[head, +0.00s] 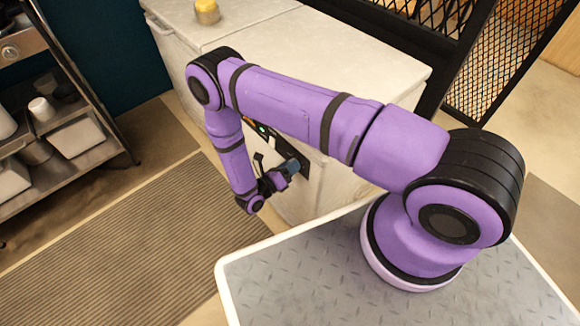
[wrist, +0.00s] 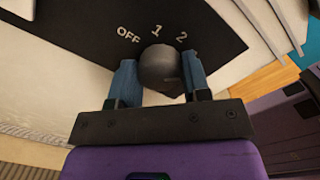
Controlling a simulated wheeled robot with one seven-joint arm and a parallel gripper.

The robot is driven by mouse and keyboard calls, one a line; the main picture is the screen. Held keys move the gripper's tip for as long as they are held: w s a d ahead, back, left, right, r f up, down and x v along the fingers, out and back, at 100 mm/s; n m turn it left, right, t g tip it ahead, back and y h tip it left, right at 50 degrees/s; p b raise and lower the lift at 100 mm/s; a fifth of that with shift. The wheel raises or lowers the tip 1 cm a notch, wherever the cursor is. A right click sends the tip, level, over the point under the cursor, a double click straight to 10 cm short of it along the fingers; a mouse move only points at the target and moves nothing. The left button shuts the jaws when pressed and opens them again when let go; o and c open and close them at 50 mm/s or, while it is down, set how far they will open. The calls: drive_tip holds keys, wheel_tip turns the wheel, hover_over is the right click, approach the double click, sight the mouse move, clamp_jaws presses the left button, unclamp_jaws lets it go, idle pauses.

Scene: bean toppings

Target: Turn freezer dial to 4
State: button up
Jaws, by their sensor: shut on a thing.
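The freezer dial (wrist: 160,66) is a round dark grey knob on a black panel (wrist: 90,35) in the wrist view. The white marks OFF, 1 and 2 show above it; any further numbers are hidden or out of view. My gripper (wrist: 160,80) has its two blue fingers on either side of the dial and is shut on it. Which mark the dial points at is unclear. In the head view my gripper (head: 289,167) is against the control panel on the front of the white freezer (head: 355,130), and the dial is hidden there.
A small green light (head: 262,129) shows on the panel. A yellow-topped container (head: 207,12) stands on the freezer lid. A metal shelf (head: 75,105) with containers is at the left. A ribbed mat (head: 120,250) covers the floor, clear in front.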

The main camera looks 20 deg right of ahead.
drive_tip(key=m, duration=0.7)
idle(0.6)
drive_tip(key=o, duration=0.9)
drive_tip(key=shift+a, duration=0.1)
drive_tip(key=v, duration=1)
drive_tip(key=shift+s+a+f, duration=0.1)
drive_tip(key=shift+a+f, duration=0.15)
drive_tip(key=shift+a, duration=0.05)
